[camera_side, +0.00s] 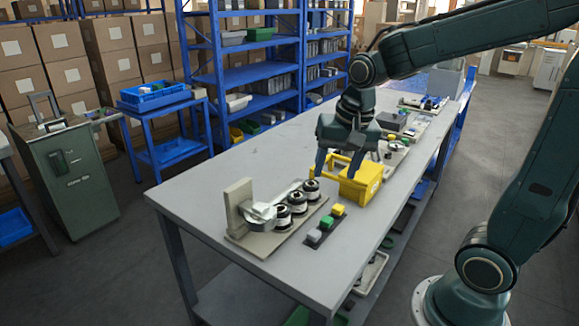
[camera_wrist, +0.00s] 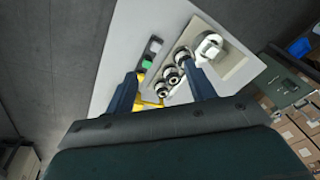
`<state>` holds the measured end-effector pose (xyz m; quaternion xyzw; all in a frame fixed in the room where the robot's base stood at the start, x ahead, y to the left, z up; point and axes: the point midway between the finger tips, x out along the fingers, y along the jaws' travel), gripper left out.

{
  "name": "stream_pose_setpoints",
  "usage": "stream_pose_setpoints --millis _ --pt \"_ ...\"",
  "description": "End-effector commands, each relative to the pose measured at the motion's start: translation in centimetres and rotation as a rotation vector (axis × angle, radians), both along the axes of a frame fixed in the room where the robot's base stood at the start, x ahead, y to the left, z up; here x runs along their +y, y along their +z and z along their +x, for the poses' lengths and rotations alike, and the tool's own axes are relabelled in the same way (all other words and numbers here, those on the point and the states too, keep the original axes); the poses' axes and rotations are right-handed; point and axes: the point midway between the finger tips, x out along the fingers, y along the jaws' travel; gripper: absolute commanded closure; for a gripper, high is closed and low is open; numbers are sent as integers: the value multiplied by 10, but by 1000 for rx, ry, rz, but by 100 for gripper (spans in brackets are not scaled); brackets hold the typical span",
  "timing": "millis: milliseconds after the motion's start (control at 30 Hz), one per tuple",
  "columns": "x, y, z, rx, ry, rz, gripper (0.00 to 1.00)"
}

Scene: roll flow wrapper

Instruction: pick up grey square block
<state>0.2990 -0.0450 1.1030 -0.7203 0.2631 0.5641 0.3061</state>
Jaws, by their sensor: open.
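The grey square block (camera_side: 314,236) is at the near end of a dark strip (camera_side: 326,229) on the table in the side view. A green block (camera_side: 326,222) and a yellow block (camera_side: 338,210) follow it in the row. In the wrist view the pale grey block (camera_wrist: 155,46) shows at the top, with the green block (camera_wrist: 147,64) below it. My gripper (camera_side: 339,171) is open and points down, well behind the block row, beside a yellow box (camera_side: 362,186). In the wrist view my gripper (camera_wrist: 160,74) has nothing visible held between its fingers.
A board (camera_side: 265,237) with an upright plate and several dark-and-white rollers (camera_side: 298,201) stands left of the blocks. The yellow box is close to my fingers. Other items lie farther back on the table (camera_side: 225,185). The table's left part is clear.

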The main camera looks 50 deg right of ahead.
Motion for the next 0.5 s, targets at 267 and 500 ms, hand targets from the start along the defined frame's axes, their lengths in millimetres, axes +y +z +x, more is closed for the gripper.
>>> stream_pose_setpoints --millis 267,500 --pt "-26 -41 39 91 -299 61 45" --pt "-48 -83 64 158 -548 97 45"
